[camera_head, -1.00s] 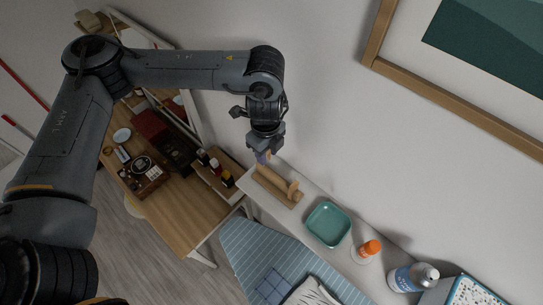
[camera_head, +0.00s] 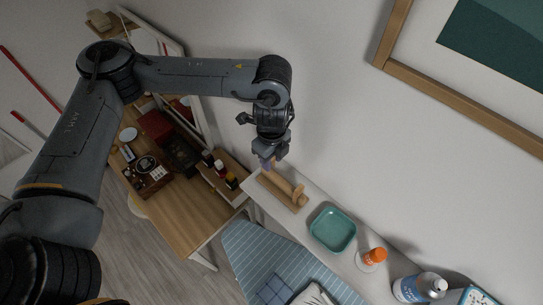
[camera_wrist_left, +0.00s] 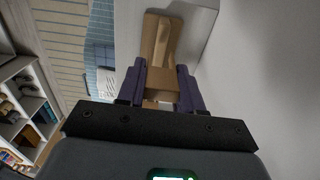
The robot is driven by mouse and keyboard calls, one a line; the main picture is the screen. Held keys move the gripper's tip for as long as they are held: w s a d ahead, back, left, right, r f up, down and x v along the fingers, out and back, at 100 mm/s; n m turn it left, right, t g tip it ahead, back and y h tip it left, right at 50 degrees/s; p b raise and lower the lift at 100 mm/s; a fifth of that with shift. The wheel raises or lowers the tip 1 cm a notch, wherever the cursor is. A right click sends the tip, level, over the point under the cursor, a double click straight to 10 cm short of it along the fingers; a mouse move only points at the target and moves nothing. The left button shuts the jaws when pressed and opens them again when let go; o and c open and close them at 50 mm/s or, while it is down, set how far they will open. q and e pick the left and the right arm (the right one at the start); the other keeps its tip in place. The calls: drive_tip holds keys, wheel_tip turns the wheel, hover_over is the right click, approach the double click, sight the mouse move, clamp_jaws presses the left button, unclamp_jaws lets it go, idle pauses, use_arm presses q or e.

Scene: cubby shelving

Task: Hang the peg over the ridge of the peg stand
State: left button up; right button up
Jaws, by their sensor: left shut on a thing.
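The peg stand (camera_head: 281,193) is a tan wooden base with a raised ridge along it, lying on the narrow white shelf. A short wooden piece (camera_head: 299,193) stands up at its right end. My left gripper (camera_head: 267,163) has purple fingers and points down at the stand's far left end. In the left wrist view its fingers (camera_wrist_left: 162,88) are shut on the peg (camera_wrist_left: 162,78), a light wooden block. The stand (camera_wrist_left: 160,30) shows just beyond it there. Whether the peg touches the ridge I cannot tell. My right gripper is not in view.
The wall rises close behind. A striped ironing board (camera_head: 262,258) is in front.

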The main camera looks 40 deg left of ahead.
sight(272, 172)
use_arm(q)
drive_tip(key=shift+f+b, duration=0.7)
drive_tip(key=shift+f, duration=0.7)
drive_tip(key=shift+f+b, duration=0.65)
drive_tip(key=shift+f, duration=0.55)
drive_tip(key=shift+f, duration=0.15)
drive_tip(key=o, duration=1.1)
drive_tip(key=shift+c, duration=0.2)
